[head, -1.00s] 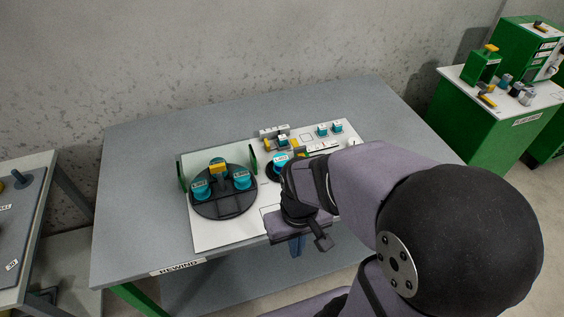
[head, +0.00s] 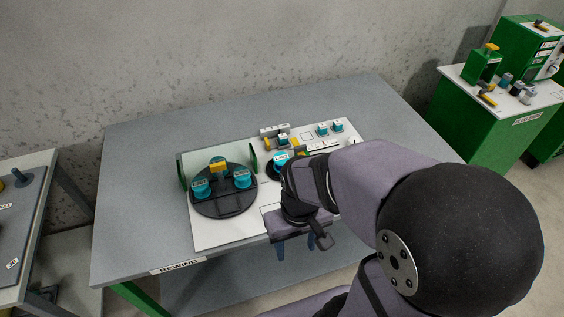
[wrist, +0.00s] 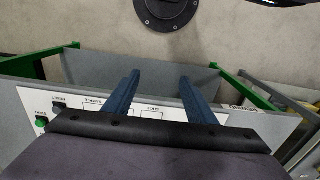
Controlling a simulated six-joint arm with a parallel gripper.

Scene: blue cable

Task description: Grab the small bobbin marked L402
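Several teal bobbins with white labels stand on the white board; the labels are too small to read, so I cannot tell which is L402. Two small ones, a left one (head: 322,129) and a right one (head: 337,126), are at the board's back right. Larger ones (head: 201,188) (head: 242,179) sit on a black round plate (head: 222,208). Another bobbin (head: 281,159) is beside my arm, and a small one (head: 283,140) is in a holder behind it. My gripper (head: 296,247) is over the front edge, away from the bobbins. Its blue fingers are apart and empty in the wrist view (wrist: 160,95).
The grey table (head: 140,150) is bare left of and behind the white board (head: 208,238). Green uprights (head: 253,155) stand by the round plate. My arm covers the board's right front. A green cabinet (head: 490,130) with small items stands right; another table (head: 20,220) stands left.

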